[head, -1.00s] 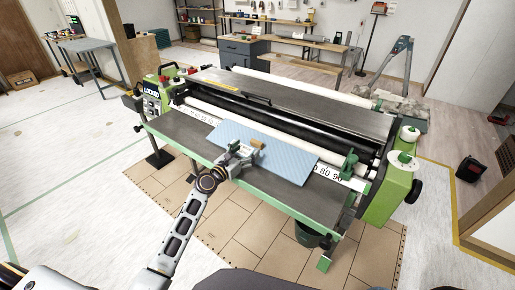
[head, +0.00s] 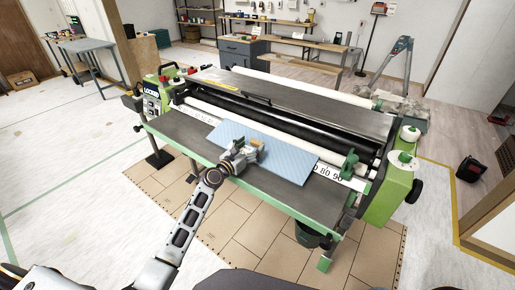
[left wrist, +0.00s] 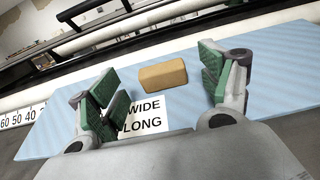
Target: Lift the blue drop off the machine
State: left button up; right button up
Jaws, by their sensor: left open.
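The blue drop (head: 285,162) is a light-blue patterned sheet lying flat on the machine's grey front table, partly against the white roller. It also fills much of the left wrist view (left wrist: 75,88). A tan block (left wrist: 163,74) and a white label reading "WIDE LONG" (left wrist: 148,117) lie on it. My left gripper (head: 247,153) is over the front left part of the sheet. In the left wrist view its green-padded fingers (left wrist: 157,82) are spread apart with nothing between them, and the block lies beyond them. My right gripper is not in view.
The machine (head: 180,127) has a green end housing (head: 402,180) at right and a control box (head: 152,97) at left. A green clamp (head: 349,165) stands by the numbered scale at the sheet's right end. Brown boards (head: 260,232) cover the floor in front.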

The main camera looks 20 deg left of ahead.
aim_at(256, 142)
pick_arm(q)
jog(key=shift+b+x, duration=0.3)
jog(key=shift+x, duration=1.45)
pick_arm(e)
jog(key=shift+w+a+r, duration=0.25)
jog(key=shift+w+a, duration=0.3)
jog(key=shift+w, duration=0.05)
pick_arm(q)
jog(key=c, duration=1.2)
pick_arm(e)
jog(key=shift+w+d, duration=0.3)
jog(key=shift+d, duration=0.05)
